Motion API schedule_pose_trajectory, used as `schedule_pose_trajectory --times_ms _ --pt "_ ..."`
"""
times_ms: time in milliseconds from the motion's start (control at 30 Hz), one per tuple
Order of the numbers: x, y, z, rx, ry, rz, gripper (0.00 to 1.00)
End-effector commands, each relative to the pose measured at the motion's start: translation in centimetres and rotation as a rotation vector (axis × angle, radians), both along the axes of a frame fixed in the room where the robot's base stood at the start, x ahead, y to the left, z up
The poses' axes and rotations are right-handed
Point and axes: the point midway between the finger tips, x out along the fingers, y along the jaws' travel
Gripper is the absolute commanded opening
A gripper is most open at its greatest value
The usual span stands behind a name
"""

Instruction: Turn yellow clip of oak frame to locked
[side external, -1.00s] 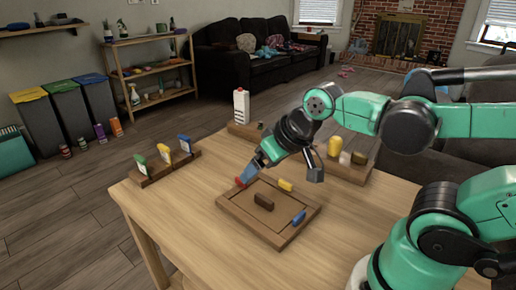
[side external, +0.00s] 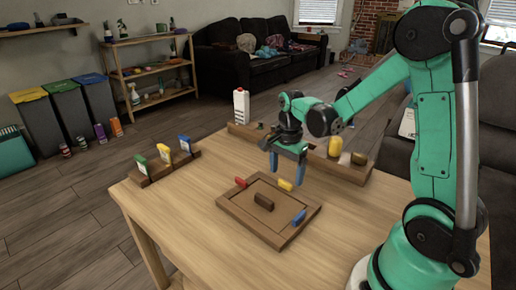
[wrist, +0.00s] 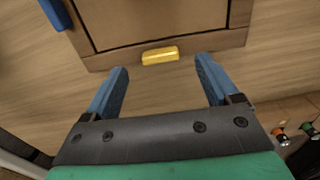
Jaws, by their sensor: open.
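The oak frame (side external: 250,227) lies flat on the table with a brown block (side external: 264,201) at its middle. The yellow clip (side external: 285,185) sits on the frame's far edge; in the wrist view the yellow clip (wrist: 160,55) lies lengthwise along that edge. A red clip (side external: 241,182) and a blue clip (side external: 299,218) sit on other edges. My gripper (side external: 288,172) points down above the table near the yellow clip. In the wrist view my gripper (wrist: 160,70) is open and empty, its blue fingers spread to either side of the clip, apart from it.
A wooden rack (side external: 345,171) with a yellow and a brown item stands behind my gripper, beside a white carton (side external: 241,105). Another rack (side external: 158,167) with green, yellow and blue items stands at the left. The front of the table is clear.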

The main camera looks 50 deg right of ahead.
Motion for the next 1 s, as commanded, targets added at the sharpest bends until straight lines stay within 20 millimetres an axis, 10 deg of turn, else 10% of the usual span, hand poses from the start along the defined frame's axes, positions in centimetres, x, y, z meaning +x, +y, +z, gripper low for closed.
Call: schedule_pose_trajectory --times_ms 533,833,1000 --pt "0.0 0.0 -2.7 -0.001 -0.002 0.003 0.82" --pt "0.0 0.0 -2.7 -0.001 -0.002 0.004 0.02" --pt "0.0 0.0 -2.7 0.0 -0.001 0.009 0.0"
